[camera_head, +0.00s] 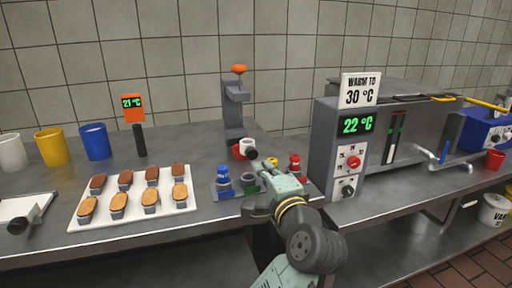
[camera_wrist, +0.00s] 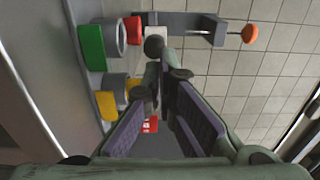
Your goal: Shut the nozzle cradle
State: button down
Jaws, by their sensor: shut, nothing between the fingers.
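A grey upright stand (camera_head: 234,108) with an orange knob (camera_head: 239,69) stands behind my gripper. A red and white part (camera_head: 242,149) sits low on it, with a dark round knob in front. I cannot tell for sure which part is the nozzle cradle. In the wrist view the stand (camera_wrist: 185,20) runs across the top, with the orange knob (camera_wrist: 256,33) at its right end. The dark round knob (camera_wrist: 155,46) is just beyond my fingertips; contact is unclear. My gripper (camera_head: 264,167) is shut and empty; its fingers also show in the wrist view (camera_wrist: 166,72).
Blue (camera_head: 223,174) and red (camera_head: 294,163) fittings stand beside my gripper. A white tray (camera_head: 128,222) of several small cakes lies at left, near three cups. A grey warming unit (camera_head: 340,188) reading 22 °C stands close at right.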

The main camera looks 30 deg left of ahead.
aim_at(252, 154)
jog(key=shift+p+x, duration=0.6)
jog(key=shift+x, duration=2.6)
jog(key=shift+w+f, duration=0.1)
jog(key=x, duration=0.3)
jog(key=shift+w+a, duration=0.3)
